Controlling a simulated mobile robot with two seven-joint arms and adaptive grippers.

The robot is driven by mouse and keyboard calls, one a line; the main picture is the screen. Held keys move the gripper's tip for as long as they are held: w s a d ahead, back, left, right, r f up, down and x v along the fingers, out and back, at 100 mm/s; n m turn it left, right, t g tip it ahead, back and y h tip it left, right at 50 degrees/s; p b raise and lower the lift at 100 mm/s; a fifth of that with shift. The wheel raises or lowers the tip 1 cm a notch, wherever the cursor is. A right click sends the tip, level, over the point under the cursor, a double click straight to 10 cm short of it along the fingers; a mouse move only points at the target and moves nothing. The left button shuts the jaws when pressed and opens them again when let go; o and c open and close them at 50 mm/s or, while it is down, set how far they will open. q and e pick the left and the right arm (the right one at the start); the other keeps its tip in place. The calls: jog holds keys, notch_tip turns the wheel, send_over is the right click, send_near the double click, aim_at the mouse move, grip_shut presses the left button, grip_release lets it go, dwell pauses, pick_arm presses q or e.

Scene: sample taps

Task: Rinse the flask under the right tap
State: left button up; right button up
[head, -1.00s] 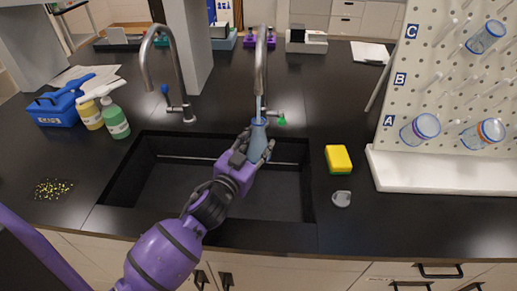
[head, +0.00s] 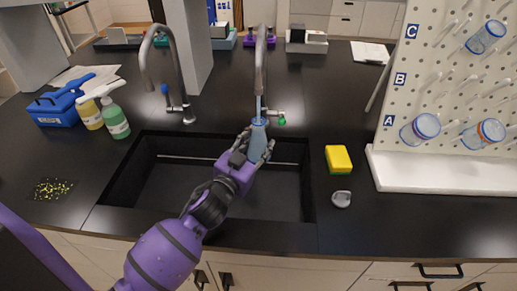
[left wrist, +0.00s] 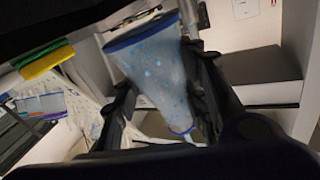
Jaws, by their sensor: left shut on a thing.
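My left gripper (head: 257,151) is shut on the flask (head: 258,138), a cone-shaped, bluish see-through vessel. It holds the flask above the sink basin (head: 170,185), directly under the spout of the right tap (head: 261,65), which has a green knob. A thin pale blue stream of water (head: 258,104) runs from the spout down to the flask's narrow top. In the left wrist view the flask (left wrist: 157,75) sits between the two dark fingers, with bluish specks on its wall. The left tap (head: 177,75) has a blue knob. My right gripper is not in view.
A yellow-green sponge (head: 338,159) and a small grey item (head: 341,199) lie right of the sink. A drying rack (head: 440,178) with several vessels stands farther right. Bottles (head: 116,120) and a blue caddy (head: 55,108) stand at the left. A speckled patch (head: 53,189) lies front left.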

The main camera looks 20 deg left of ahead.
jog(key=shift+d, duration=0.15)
